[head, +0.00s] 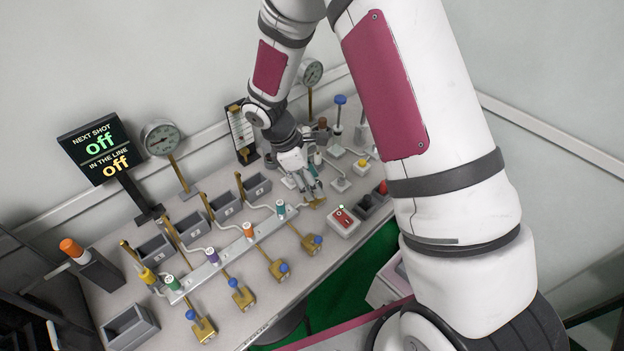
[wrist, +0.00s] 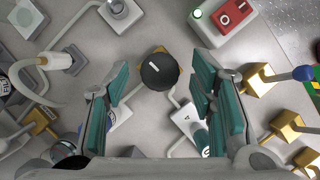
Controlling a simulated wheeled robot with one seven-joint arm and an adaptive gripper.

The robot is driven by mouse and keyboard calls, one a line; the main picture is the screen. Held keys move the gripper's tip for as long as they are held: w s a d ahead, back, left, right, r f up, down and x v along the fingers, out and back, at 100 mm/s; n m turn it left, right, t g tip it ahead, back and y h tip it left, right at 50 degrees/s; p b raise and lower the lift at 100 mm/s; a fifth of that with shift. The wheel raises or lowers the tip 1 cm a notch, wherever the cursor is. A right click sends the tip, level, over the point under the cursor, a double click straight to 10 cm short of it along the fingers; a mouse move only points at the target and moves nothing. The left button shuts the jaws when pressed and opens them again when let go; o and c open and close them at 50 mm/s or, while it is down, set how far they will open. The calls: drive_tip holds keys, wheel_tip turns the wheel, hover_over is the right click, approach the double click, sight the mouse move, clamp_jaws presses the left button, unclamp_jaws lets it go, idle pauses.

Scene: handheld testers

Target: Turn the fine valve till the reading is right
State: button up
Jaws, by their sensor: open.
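A round black knob (wrist: 158,72) with a white pointer mark sits on a brass base in the wrist view; I take it for the fine valve. The pointer tilts toward the upper left. My gripper (wrist: 163,82) is open, with one teal finger on each side of the knob and gaps between. In the head view my gripper (head: 311,190) is low over the bench, by a brass fitting (head: 317,203), and hides the knob. A dial gauge (head: 160,138) stands at the left and another (head: 311,72) at the back; their readings are too small to tell.
A black sign (head: 100,148) reads "NEXT SHOT off" and "IN THE LINE off". A white switch box (head: 344,222) with a red panel stands close to my gripper's right. Several blue-knobbed brass valves (head: 278,268) line the front. Grey bins (head: 130,325) stand at the left and back.

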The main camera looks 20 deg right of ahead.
drive_tip(key=v, duration=1.2)
drive_tip(key=shift+d, duration=0.1)
drive_tip(key=s+d+r+m+t+y, duration=0.1)
drive_tip(key=s+d+r+m, duration=0.15)
drive_tip(key=s+r, duration=0.35)
drive_tip(key=s+d+r+m+t+y, duration=0.15)
drive_tip(key=s+r+m, duration=0.25)
drive_tip(key=r, duration=0.5)
drive_tip(key=s+r+m+t+y+p, duration=0.1)
drive_tip(key=s+m, duration=0.3)
drive_tip(key=s, duration=0.4)
drive_tip(key=s+d+r+m+t+y, duration=0.1)
drive_tip(key=s+r+m+t, duration=0.1)
drive_tip(key=s, duration=0.6)
wheel_tip(320, 180, up, 2)
drive_tip(key=shift+s+r+m+p, duration=0.2)
drive_tip(key=shift+s+m+p, duration=0.2)
drive_tip(key=shift+m, duration=0.45)
drive_tip(key=shift+d, duration=0.1)
idle(2.1)
